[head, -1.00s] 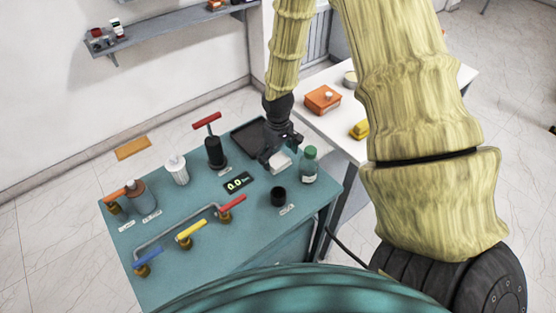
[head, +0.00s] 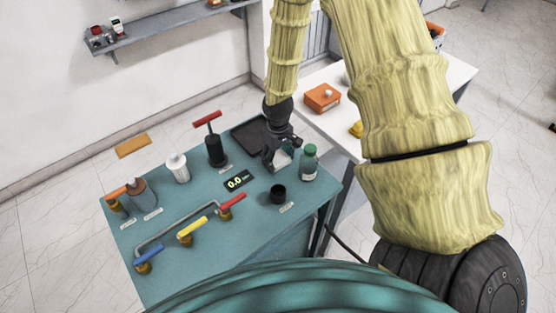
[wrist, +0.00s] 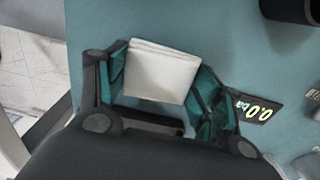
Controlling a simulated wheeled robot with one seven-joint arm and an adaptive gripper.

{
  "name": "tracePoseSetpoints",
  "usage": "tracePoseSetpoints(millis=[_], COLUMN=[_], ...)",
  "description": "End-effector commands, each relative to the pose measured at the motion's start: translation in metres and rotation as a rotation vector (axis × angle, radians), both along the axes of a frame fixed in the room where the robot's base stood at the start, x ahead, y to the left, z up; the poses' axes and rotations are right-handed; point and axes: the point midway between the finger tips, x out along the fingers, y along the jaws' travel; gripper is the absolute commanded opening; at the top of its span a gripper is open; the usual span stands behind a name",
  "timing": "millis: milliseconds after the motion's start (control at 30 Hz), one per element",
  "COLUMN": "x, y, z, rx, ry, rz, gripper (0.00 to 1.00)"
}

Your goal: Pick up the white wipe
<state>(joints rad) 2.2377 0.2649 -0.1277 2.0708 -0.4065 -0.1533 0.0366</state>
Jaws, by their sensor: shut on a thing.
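The white wipe (wrist: 162,71) is a folded pale square between my gripper's two fingers in the wrist view. My gripper (wrist: 158,85) is shut on it, with one dark green pad against each side. In the head view my gripper (head: 277,157) is above the right part of the teal bench (head: 225,265), left of a green-capped bottle. The wipe (head: 283,158) shows there partly hidden by the fingers. I cannot tell for sure how far it is from the bench top.
The green-capped bottle (head: 309,163) stands close to the right of my gripper. A black cup (head: 278,194) and a display reading 0.0 (head: 238,181) are nearer. A red-handled black pump (head: 215,148) stands left. A dark tray (head: 250,138) lies behind. Coloured valves line the front left.

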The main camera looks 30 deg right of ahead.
Motion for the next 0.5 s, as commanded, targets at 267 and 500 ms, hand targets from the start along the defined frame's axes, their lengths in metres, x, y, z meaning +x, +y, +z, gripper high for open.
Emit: tracePoseSetpoints(millis=[267, 500], x=[0.000, 0.001], y=[0.000, 0.000], z=[0.003, 0.023], rx=[0.000, 0.000], ry=[0.000, -0.002], rz=[0.000, 0.000], gripper=[0.50, 0.50])
